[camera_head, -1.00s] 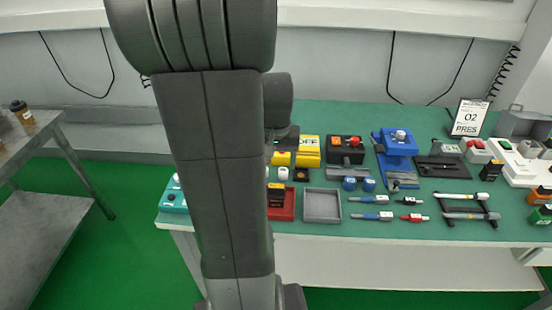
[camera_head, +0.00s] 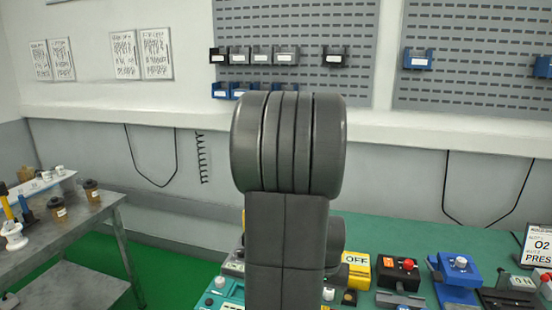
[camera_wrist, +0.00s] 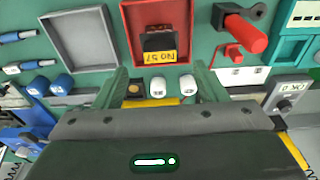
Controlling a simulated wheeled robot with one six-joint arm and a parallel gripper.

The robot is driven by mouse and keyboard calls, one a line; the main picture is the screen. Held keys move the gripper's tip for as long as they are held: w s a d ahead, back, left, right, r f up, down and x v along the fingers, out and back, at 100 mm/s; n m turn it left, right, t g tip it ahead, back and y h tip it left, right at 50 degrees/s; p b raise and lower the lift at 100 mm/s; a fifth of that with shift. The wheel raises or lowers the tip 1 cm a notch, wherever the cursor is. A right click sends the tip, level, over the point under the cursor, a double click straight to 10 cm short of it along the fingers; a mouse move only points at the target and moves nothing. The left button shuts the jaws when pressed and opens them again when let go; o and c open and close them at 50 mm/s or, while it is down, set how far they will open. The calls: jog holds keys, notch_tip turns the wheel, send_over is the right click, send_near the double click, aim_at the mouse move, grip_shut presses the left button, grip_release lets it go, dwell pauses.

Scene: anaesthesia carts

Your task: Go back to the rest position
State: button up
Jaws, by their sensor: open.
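My gripper (camera_wrist: 160,78) shows in the wrist view with its two green-grey fingers spread apart and nothing held between them. It is over the green bench top (camera_wrist: 105,12). Two white-capped items (camera_wrist: 187,86) appear between the fingers in the picture, apart from them as far as I can tell. A red tray (camera_wrist: 184,14) holding a black block with a yellow label (camera_wrist: 160,56) is just beyond the fingertips. In the head view my dark grey arm stands upright in the centre and hides the gripper.
A grey tray (camera_wrist: 107,38) and a red-handled device (camera_wrist: 244,32) lie near the fingers. In the head view, a yellow OFF box (camera_head: 356,262), a black box with a red button (camera_head: 398,271) and a blue device (camera_head: 458,270) stand on the bench. A metal table (camera_head: 75,228) is left.

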jog(key=f, duration=0.6)
jog(key=shift+w+d+f, duration=0.1)
jog(key=shift+w+f, duration=0.25)
jog(key=shift+f, duration=0.05)
jog(key=shift+r, duration=0.2)
jog(key=shift+r, duration=0.1)
